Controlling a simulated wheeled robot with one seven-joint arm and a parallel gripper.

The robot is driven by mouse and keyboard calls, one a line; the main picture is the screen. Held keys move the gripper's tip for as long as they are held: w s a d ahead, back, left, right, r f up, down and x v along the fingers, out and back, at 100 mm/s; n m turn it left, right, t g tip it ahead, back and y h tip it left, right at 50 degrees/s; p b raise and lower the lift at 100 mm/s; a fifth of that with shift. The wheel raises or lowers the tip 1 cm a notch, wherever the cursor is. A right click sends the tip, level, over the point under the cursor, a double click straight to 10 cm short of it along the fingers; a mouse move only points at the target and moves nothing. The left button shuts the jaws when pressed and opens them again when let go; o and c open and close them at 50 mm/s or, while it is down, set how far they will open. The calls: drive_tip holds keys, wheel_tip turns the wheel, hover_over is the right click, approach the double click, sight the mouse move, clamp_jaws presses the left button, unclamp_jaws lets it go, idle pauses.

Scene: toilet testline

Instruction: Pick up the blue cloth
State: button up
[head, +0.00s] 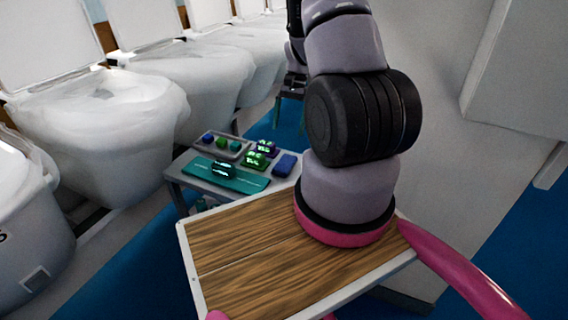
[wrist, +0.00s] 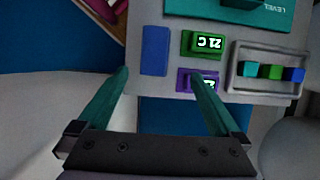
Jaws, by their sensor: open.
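The blue cloth (head: 285,164) is a small folded rectangle lying flat on a grey side table (head: 179,178), near its right edge. In the wrist view the blue cloth (wrist: 155,50) lies beyond the fingertips and a little left of the middle between them. My gripper (wrist: 160,76) is open and empty, its two teal fingers spread apart, and it is not touching the cloth. In the head view my arm hides part of the scene, and the fingers are not clear there.
A green block (wrist: 203,43) and a purple block (wrist: 190,80) sit beside the cloth. A grey tray (wrist: 235,58) holds small coloured cubes, near a teal board (head: 240,183). Wrapped toilets (head: 100,100) line the left. My wooden top is in front.

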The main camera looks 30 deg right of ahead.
hover_over(285, 161)
drive_tip(key=w+d, duration=0.2)
wheel_tip(285, 161, down, 6)
drive_tip(key=shift+a+r, duration=0.1)
drive_tip(key=shift+a, duration=0.05)
drive_tip(key=x, duration=0.4)
drive_tip(key=shift+s, duration=0.4)
drive_tip(key=shift+a+f, duration=0.1)
drive_tip(key=shift+f, duration=0.45)
drive_tip(key=shift+f, duration=0.25)
drive_tip(key=c, duration=1.4)
wheel_tip(285, 161, up, 11)
drive_tip(key=shift+f, duration=0.25)
